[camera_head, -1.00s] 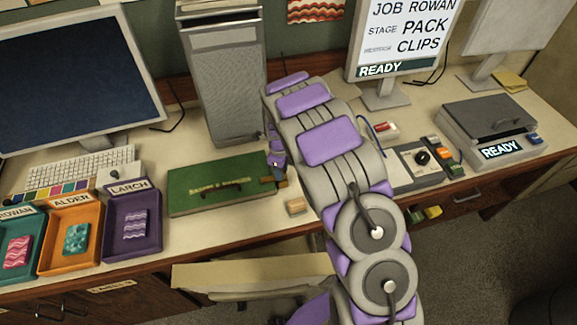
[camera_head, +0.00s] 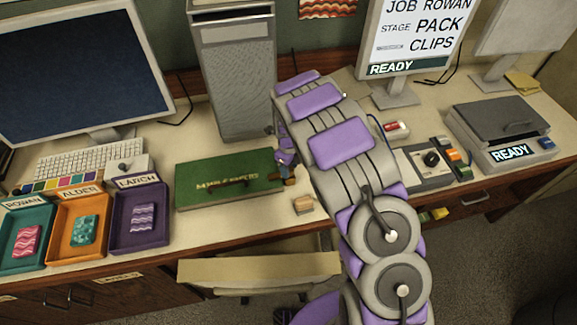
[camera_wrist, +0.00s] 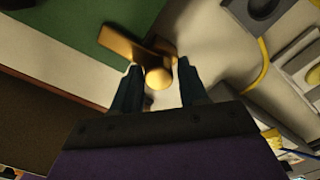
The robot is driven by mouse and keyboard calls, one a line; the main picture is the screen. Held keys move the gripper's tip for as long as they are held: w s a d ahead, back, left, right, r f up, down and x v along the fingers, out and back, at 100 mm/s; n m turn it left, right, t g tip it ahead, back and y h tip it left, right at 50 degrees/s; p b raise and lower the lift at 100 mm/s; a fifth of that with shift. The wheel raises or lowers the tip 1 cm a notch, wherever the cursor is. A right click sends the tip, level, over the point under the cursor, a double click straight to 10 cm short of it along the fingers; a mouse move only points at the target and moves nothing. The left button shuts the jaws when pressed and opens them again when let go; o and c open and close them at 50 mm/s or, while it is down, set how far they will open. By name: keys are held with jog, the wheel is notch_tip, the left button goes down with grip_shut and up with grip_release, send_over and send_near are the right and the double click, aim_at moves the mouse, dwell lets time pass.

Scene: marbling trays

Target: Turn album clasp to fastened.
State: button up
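The green album (camera_head: 215,193) lies flat on the desk, with pale lettering on its cover. It also shows as a green corner in the wrist view (camera_wrist: 65,30). The brass clasp (camera_wrist: 135,47) is at the album's edge, a bar lying slantwise partly over the green, with a round knob (camera_wrist: 158,77). My gripper (camera_wrist: 158,68) is open, one dark finger on each side of the knob. A gap shows at the right finger; contact at the left cannot be told. In the head view my gripper (camera_head: 286,172) is at the album's right end, where the arm partly hides the clasp.
A small tan block (camera_head: 303,204) sits just right of the album. A grey control box (camera_head: 430,165) with a black knob stands beyond my arm. Purple (camera_head: 160,235), orange (camera_head: 58,255) and teal trays (camera_head: 8,262) stand to the left. A grey tower (camera_head: 235,100) rises behind.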

jog(key=shift+o, duration=1.3)
notch_tip(320, 180, up, 17)
jog(key=p, duration=0.1)
jog(key=shift+r+p, duration=0.15)
jog(key=shift+p, duration=0.15)
